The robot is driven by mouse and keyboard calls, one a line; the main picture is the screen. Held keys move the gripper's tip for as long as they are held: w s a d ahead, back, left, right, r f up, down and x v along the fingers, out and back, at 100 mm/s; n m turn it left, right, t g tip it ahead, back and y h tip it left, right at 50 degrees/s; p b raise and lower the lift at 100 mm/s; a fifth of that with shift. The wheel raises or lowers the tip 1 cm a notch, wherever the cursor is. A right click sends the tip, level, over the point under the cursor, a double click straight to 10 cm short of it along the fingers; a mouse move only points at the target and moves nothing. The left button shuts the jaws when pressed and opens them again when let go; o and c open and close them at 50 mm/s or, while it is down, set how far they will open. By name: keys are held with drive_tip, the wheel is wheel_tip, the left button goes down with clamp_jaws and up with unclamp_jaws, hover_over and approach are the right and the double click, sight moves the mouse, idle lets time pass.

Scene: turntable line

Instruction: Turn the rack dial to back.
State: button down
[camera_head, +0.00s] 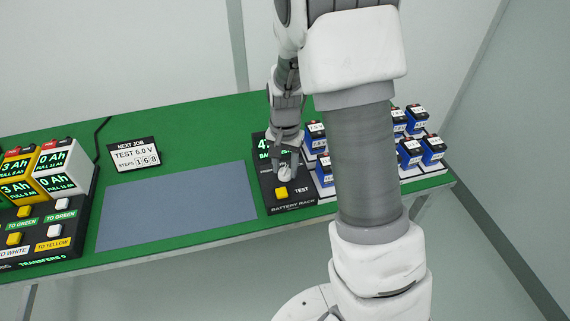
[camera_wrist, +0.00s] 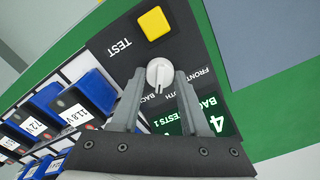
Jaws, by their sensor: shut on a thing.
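The battery rack's black panel (camera_head: 290,204) stands at the right part of the green table. Its white dial (camera_head: 285,174) is under my gripper (camera_head: 286,165). In the wrist view, the dial (camera_wrist: 158,72) sits between the tips of my gripper (camera_wrist: 158,80), which is shut on it. The labels FRONT, BOTH and BACK lie beside it, partly covered by the fingers. The dial's ridge points down in that view, toward the BACK label.
A yellow TEST button (camera_wrist: 154,23) is close to the dial. Blue batteries (camera_head: 410,148) stand in white trays to the right, partly behind my arm. A grey mat (camera_head: 178,208) lies clear to the left.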

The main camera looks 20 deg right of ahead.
sight(285, 169)
drive_tip(key=shift+m+p, duration=0.4)
drive_tip(key=shift+m, duration=1.1)
drive_tip(key=shift+c, duration=2)
unclamp_jaws()
wheel_tip(285, 169, up, 18)
drive_tip(key=p, duration=0.2)
drive_tip(key=shift+f, duration=0.25)
